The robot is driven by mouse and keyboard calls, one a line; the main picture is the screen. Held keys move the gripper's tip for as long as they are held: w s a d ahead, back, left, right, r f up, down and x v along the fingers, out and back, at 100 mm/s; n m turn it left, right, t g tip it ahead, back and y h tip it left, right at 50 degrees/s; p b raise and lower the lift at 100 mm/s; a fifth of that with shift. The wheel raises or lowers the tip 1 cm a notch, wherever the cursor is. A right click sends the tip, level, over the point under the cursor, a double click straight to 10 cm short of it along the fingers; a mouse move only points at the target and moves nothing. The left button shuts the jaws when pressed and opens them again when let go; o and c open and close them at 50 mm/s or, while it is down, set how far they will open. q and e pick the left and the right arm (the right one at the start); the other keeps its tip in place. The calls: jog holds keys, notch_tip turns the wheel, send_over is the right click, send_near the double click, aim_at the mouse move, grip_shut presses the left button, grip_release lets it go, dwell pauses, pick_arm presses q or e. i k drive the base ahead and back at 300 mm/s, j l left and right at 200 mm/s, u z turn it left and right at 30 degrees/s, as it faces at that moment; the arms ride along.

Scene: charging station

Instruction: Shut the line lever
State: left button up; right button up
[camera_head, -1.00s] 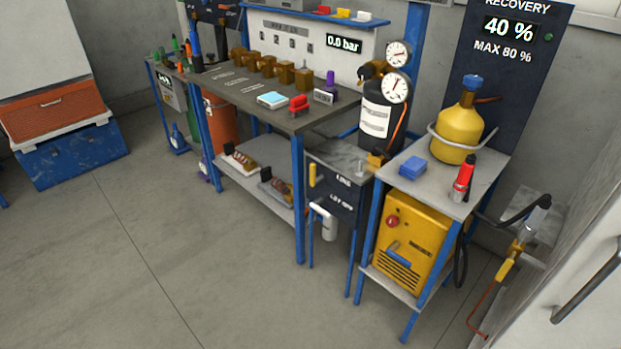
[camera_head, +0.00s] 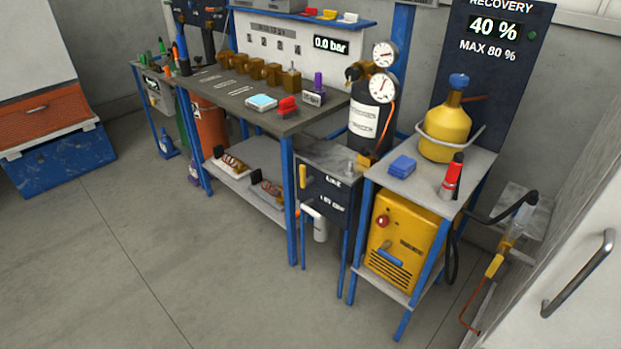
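A dark box (camera_head: 328,200) with white lettering that seems to begin with "LINE" stands between the workbench and the yellow machine's stand. A short yellow lever (camera_head: 303,176) stands upright at the left of its front face. A second yellow handle (camera_head: 494,265) sits on a valve on the copper pipe at the far right, tilted along the pipe. The lettering is too small to tell for sure which handle is the line lever. Neither of my grippers is in view.
The workbench (camera_head: 225,88) holds brass blocks and a red tool. A black cylinder with gauges (camera_head: 370,115) stands behind the box. A yellow machine (camera_head: 398,240) sits below a yellow bottle (camera_head: 446,130). A white panel with a handle (camera_head: 578,273) closes off the right. The front floor is clear.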

aim_at(304, 182)
jog(key=i+z, duration=0.1)
jog(key=z, duration=0.35)
jog(key=j+z, duration=0.15)
jog(key=z, duration=0.3)
jog(key=i+j+z, duration=0.1)
jog(key=z, duration=0.35)
jog(key=j+z, duration=0.15)
jog(key=z, duration=0.3)
jog(key=j+z, duration=0.2)
jog(key=j, duration=0.3)
jog(key=j+z, duration=0.2)
jog(key=j, duration=0.25)
jog(key=j+z, duration=0.2)
jog(key=j, duration=0.3)
jog(key=j+z, duration=0.2)
jog(key=j, duration=0.3)
jog(key=k+j+z, duration=0.2)
jog(key=j, duration=0.25)
jog(key=j+z, duration=0.2)
jog(key=j, duration=0.25)
jog(key=k+j+z, duration=0.2)
jog(key=j, duration=0.2)
